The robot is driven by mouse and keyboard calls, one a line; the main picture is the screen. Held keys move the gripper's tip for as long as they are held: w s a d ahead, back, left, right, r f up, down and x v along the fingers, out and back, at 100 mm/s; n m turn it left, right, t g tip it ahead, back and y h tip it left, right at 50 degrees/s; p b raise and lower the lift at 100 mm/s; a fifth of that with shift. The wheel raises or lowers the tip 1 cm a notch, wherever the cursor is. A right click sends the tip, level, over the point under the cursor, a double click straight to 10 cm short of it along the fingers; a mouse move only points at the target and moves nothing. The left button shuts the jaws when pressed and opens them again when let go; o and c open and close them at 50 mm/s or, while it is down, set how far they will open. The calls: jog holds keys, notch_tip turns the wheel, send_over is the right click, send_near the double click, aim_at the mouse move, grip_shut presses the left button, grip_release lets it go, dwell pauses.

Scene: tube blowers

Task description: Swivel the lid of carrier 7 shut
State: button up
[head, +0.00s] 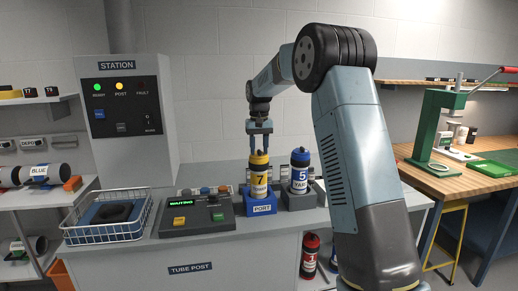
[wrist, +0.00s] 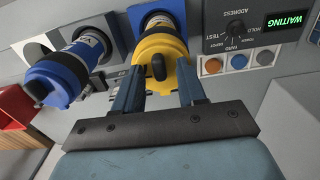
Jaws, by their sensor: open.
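Carrier 7 (head: 259,181) stands upright in the blue holder marked PORT (head: 262,208). It has a white band with a 7 and a yellow lid (head: 259,161) on top. In the wrist view the yellow lid (wrist: 160,50) shows with a black knob (wrist: 158,66). My gripper (head: 260,146) points down over the lid, jaws open. In the wrist view its fingers (wrist: 159,78) lie on either side of the knob, with nothing gripped. I cannot tell whether they touch the lid, or how far it is swivelled.
Blue-lidded carrier 5 (head: 300,173) stands close to the right in its own holder. A control panel (head: 197,213) reading WAITING lies to the left, with a wire basket (head: 107,218) beyond it. The station box (head: 124,108) rises behind. A red-banded carrier (head: 310,256) is lower down.

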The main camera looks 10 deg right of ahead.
aim_at(259, 150)
notch_tip(259, 150, up, 14)
jog(key=shift+f, duration=0.15)
dwell(0.6)
